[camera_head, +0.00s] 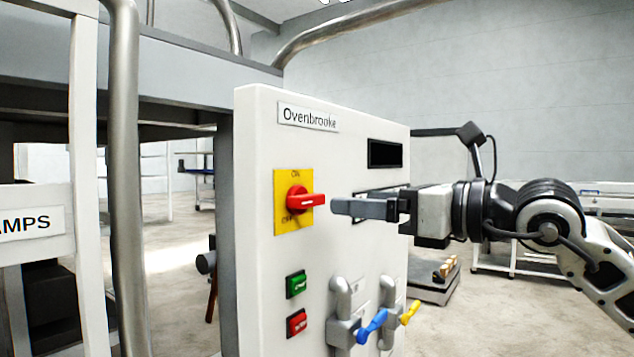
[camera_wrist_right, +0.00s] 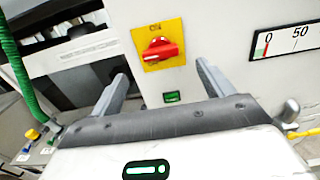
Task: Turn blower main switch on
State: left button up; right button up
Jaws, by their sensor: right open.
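The main switch (camera_head: 306,200) is a red rotary handle on a yellow plate (camera_head: 281,221), on the front of the white Ovenbrooke panel. Its handle lies sideways, pointing right; the plate is marked ON at the top and OFF at the lower left. In the right wrist view the red handle (camera_wrist_right: 160,50) is also roughly horizontal, ahead of and between the fingers. My right gripper (camera_head: 338,207) comes in from the right, its fingertips just short of the handle. In the right wrist view my right gripper (camera_wrist_right: 161,72) is open and empty, with a gap to the handle. My left gripper is out of view.
Below the switch are a green button (camera_head: 296,284) and a red button (camera_head: 297,323). A blue-handled lever (camera_head: 371,327) and a yellow-handled lever (camera_head: 409,313) stick out low on the panel. A dark display (camera_head: 385,155) sits upper right. A metal pipe (camera_head: 126,180) stands at left.

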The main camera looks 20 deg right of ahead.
aim_at(314, 198)
jog(key=p+x, duration=0.2)
jog(key=x, duration=0.6)
jog(key=shift+w+a, duration=0.15)
jog(key=shift+w, duration=0.05)
jog(key=c, duration=1)
